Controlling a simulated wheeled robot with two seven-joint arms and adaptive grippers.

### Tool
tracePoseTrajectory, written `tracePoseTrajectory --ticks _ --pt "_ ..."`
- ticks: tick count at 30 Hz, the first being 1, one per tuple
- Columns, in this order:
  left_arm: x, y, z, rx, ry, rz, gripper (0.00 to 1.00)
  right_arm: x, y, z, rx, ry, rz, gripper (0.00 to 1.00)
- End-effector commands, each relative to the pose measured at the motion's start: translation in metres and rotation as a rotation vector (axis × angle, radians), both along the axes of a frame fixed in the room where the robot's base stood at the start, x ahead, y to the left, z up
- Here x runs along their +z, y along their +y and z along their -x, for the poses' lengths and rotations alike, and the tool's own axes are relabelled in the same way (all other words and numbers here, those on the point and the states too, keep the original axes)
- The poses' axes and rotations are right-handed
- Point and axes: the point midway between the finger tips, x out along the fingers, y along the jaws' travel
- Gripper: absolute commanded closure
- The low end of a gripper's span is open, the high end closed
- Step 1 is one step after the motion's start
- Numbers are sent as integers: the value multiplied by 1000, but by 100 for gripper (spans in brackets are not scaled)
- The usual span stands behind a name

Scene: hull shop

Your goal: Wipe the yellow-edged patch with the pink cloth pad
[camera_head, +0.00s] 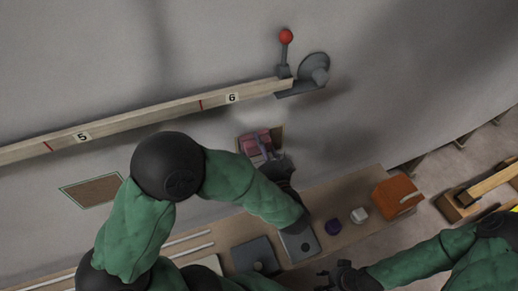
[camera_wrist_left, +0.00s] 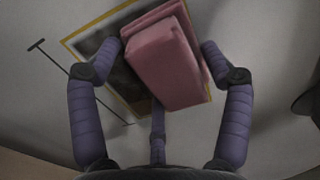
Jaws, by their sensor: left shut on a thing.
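The pink cloth pad (camera_head: 250,143) is a block held against or just in front of the hull wall. It shows large between my fingers in the left wrist view (camera_wrist_left: 165,60). My left gripper (camera_head: 262,148) is shut on it; its purple fingers (camera_wrist_left: 164,62) press from both sides. The yellow-edged patch (camera_wrist_left: 122,82) is dark and lies behind the pad, which hides much of it. In the head view only a brown corner of the patch (camera_head: 277,132) shows. I cannot tell whether pad and patch touch. My right gripper (camera_head: 340,276) is low, away from the wall; its jaw state is unclear.
A second patch with a greenish edge (camera_head: 92,190) is at the left. A wooden rail (camera_head: 150,115) numbered 5 and 6 runs above, ending near a red-knobbed lever (camera_head: 286,38). Below, a bench (camera_head: 345,190) bears an orange box (camera_head: 397,196), a white block (camera_head: 359,215) and a purple object (camera_head: 333,227).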

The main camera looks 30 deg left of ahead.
Motion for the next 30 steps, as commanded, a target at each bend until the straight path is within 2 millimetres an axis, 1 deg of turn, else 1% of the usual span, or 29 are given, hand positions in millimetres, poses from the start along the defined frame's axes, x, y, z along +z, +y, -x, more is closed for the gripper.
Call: tracePoseTrajectory --ticks 5,10,16,23,30 --pt "-8 0 0 0 0 0 50 -9 0 0 0 0 0 60" --pt "-20 0 0 0 0 0 50 -23 0 0 0 0 0 60" --pt "-32 -1 0 0 2 -1 50 -23 0 0 0 -1 0 60" --pt "-38 0 0 1 1 -1 50 -23 0 0 0 -1 0 60" --pt "-55 -1 1 1 3 -1 50 -23 0 0 0 -1 0 60"
